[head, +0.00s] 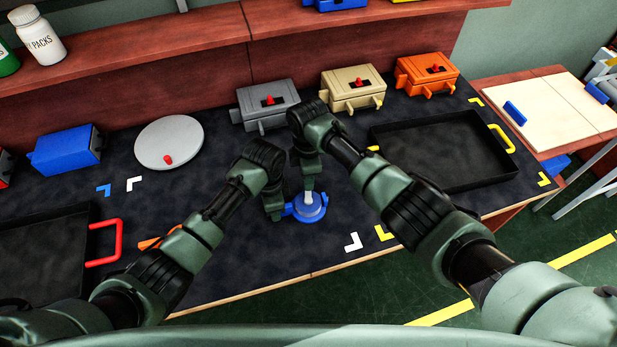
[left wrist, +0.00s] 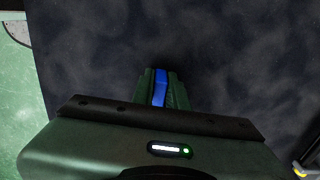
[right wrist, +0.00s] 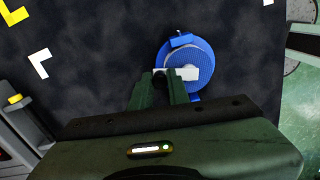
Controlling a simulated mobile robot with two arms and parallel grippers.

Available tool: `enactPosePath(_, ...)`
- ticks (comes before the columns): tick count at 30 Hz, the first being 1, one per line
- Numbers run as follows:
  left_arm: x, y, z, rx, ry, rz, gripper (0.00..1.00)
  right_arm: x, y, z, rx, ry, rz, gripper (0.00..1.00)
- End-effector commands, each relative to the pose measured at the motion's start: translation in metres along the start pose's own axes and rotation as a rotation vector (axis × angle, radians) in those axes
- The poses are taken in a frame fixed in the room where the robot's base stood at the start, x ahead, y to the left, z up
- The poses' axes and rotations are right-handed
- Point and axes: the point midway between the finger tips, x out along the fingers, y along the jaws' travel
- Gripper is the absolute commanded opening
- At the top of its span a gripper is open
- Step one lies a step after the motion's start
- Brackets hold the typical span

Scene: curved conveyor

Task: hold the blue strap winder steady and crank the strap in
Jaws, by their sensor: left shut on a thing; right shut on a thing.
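The blue strap winder (head: 313,213) lies on the dark mat near the front edge of the bench. Its round blue drum (right wrist: 170,50) and pale crank arm (right wrist: 186,74) show in the right wrist view. My left gripper (head: 276,214) is at the winder's left side, shut on a blue part of it, which shows between the fingers in the left wrist view (left wrist: 160,92). My right gripper (head: 308,188) comes down from above and is shut at the crank's end. Its fingers hide the grip of the crank. The strap cannot be made out clearly.
A black tray with yellow handles (head: 385,132) is at the right, another with a red handle (head: 85,218) at the left. A grey disc (head: 165,140) and blue box (head: 66,152) lie left. Grey (head: 265,92), tan and orange boxes line the back.

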Motion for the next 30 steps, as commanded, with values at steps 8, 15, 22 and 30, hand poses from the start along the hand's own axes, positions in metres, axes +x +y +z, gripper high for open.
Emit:
enactPosePath(8, 0.0, 0.001, -0.001, 0.001, 0.001, 0.002, 0.0, -0.002, 0.001, -0.002, 0.0, 0.004, 0.003, 0.39)
enactPosePath(15, 0.0, 0.001, -0.001, 0.001, 0.001, 0.001, 0.0, -0.001, 0.0, -0.001, 0.001, 0.002, 0.001, 0.39)
enactPosePath(22, 0.0, 0.0, -0.001, 0.0, 0.001, 0.0, 0.0, -0.014, 0.001, -0.001, 0.0, 0.002, 0.004, 0.39)
enactPosePath(30, 0.0, 0.0, -0.001, 0.0, 0.001, 0.0, 0.0, -0.07, 0.002, -0.001, 0.0, 0.003, 0.007, 0.39)
